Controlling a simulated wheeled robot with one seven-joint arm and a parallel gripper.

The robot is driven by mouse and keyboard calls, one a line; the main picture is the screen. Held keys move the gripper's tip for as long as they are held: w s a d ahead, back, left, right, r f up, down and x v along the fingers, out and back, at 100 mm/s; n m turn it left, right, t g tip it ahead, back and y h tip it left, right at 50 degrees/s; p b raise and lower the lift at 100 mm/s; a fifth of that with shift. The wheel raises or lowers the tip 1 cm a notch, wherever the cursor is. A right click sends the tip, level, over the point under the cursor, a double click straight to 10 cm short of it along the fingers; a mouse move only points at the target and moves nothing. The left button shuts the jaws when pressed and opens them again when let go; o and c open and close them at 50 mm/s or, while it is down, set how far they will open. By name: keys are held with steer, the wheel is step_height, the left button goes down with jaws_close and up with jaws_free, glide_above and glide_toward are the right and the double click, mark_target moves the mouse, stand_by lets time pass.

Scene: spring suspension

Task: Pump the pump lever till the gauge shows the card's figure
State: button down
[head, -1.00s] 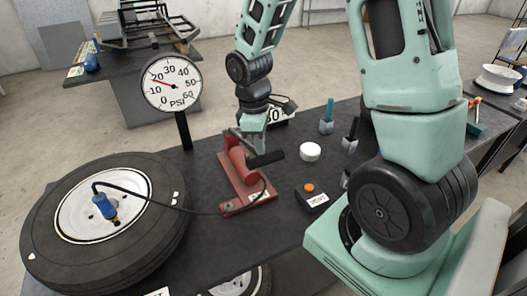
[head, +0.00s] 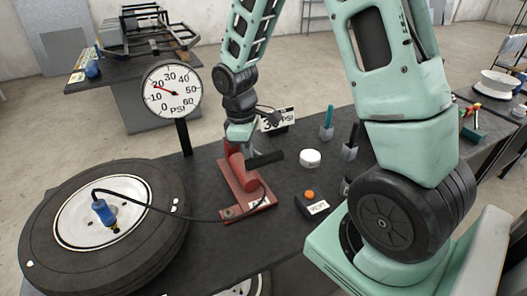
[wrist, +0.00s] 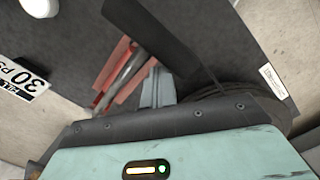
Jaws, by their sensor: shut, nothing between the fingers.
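The red pump (head: 240,180) sits on the dark bench, with its black lever handle (head: 265,160) sticking out to the right. My gripper (head: 246,146) is shut and empty, just above the pump beside the lever. In the wrist view the shut fingers (wrist: 158,88) are close to the black lever handle (wrist: 150,35); I cannot tell whether they touch. The card (head: 277,119), partly hidden in the head view, reads FILL 30 PSI in the wrist view (wrist: 20,79).
A big tyre (head: 45,235) lies at left, joined to the pump by a black hose (head: 180,209). A box with an orange button (head: 310,196), a white puck (head: 310,158) and tools in holders (head: 326,133) stand right of the pump.

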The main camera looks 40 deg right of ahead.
step_height(320, 180, up, 17)
steer(key=w+a+b, duration=0.1)
steer(key=b, duration=0.1)
steer(key=shift+w+r, duration=0.15)
stand_by(0.4)
